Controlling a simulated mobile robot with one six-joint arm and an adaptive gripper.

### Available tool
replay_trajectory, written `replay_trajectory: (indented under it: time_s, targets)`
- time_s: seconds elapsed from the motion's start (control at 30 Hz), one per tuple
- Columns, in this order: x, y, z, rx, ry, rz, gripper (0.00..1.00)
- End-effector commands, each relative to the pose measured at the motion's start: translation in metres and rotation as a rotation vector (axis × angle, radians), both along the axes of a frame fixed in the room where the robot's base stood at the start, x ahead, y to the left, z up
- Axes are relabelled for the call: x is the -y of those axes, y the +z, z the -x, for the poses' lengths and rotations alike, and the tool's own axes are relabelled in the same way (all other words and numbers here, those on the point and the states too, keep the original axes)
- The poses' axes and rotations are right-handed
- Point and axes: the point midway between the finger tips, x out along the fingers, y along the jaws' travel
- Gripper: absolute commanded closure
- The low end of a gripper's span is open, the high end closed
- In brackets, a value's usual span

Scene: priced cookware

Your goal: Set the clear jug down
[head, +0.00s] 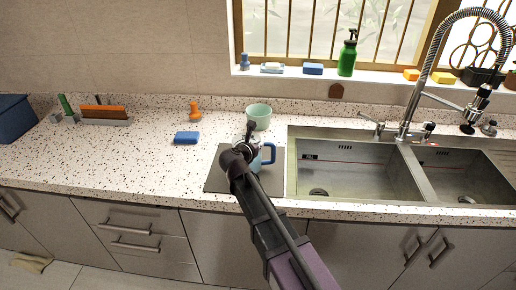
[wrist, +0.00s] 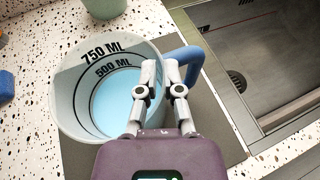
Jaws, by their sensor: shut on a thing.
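The clear jug (wrist: 78,68) has black volume marks, 750 ML and 500 ML, a pale blue inside at the bottom and a blue handle (wrist: 188,62). It stands upright in the wrist view, over the grey mat. In the head view the jug's blue handle (head: 269,152) shows, with most of its body behind my arm. My gripper (wrist: 162,68) is shut on the jug at its rim on the handle side; it also shows in the head view (head: 249,132). Whether the jug's base touches the mat is hidden.
The dark grey mat (head: 217,181) lies left of the double sink (head: 345,172). A pale green cup (head: 259,112) stands behind the jug. A blue sponge (head: 187,138) and an orange object (head: 194,110) are to the left. The counter's left part has free room.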

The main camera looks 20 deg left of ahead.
Motion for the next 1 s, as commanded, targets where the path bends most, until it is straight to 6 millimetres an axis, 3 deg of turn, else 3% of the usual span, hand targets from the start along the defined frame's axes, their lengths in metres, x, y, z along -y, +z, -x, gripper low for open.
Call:
replay_trajectory:
  time_s: [0.23, 0.37, 0.4, 0.77, 1.0]
  targets:
    - [0.0, -0.001, 0.0, -0.002, 0.001, 0.002, 1.0]
    - [-0.001, -0.001, 0.0, -0.003, 0.002, 0.001, 0.59]
    - [-0.001, -0.001, 0.0, -0.003, 0.0, 0.001, 0.57]
    - [0.0, 0.0, 0.001, -0.002, 0.0, 0.001, 0.57]
    - [-0.001, 0.005, 0.012, -0.002, 0.002, 0.001, 0.57]
